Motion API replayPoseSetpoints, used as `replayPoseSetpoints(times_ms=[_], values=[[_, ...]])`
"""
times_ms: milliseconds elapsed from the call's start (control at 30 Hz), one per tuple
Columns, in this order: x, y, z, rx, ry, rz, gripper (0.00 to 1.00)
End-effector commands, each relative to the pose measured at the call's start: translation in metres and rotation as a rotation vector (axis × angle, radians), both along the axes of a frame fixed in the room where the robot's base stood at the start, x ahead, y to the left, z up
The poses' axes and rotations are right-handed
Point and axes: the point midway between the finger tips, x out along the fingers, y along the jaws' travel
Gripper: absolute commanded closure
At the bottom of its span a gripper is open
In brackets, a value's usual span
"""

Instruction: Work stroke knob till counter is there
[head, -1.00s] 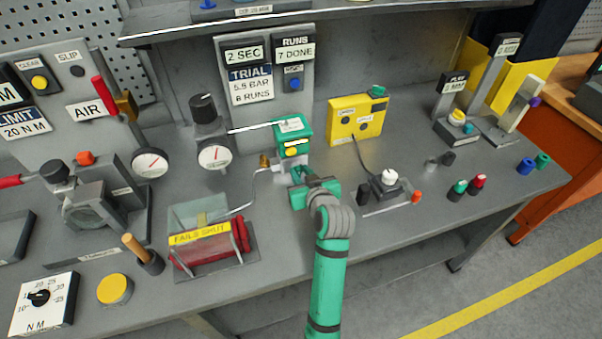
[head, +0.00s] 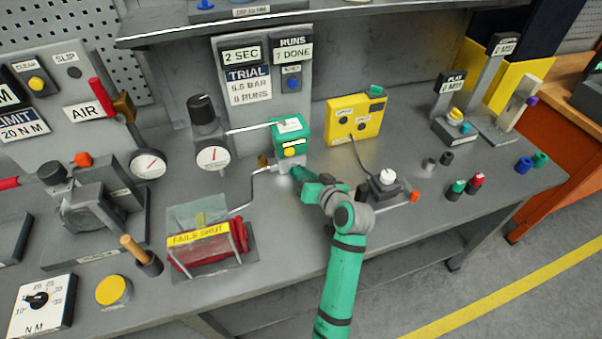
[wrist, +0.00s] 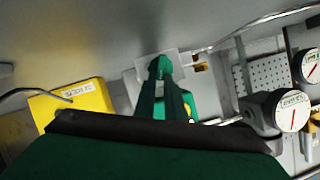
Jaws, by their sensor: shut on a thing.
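The run counter (head: 293,49) on the upright grey panel reads 7 DONE. The trial card (head: 249,86) gives a bar value and a number of runs, too blurred to read surely. The green unit (head: 290,136) with a yellow front spot stands below it on a pale block. My gripper (head: 303,177) is at the front of this block, shut on what seems to be the stroke knob, mostly hidden by the jaws. In the wrist view, the dark fingers of my gripper (wrist: 162,88) close at a small green part against the pale block.
The clear-covered FAILS SHUT box (head: 203,240) stands left of my gripper. A yellow box (head: 355,119) and a small white-knobbed stand (head: 386,180) are to the right. A gauge (head: 213,157) is left of the green unit.

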Motion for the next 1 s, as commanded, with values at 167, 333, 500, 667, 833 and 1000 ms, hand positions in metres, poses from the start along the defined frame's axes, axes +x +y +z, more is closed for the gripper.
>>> replayPoseSetpoints(times_ms=[167, 333, 500, 667, 833, 1000], values=[[0.0014, -0.0051, -0.0031, 0.151, 0.051, -0.002, 1.0], [0.0021, -0.008, -0.0055, 0.278, 0.093, -0.002, 1.0], [0.0027, -0.0097, -0.0077, 0.377, 0.124, -0.001, 1.0], [0.0031, -0.0112, -0.0093, 0.438, 0.144, -0.002, 1.0], [0.0031, -0.0114, -0.0098, 0.472, 0.155, -0.001, 1.0], [0.0033, -0.0116, -0.0101, 0.484, 0.159, -0.001, 1.0]])
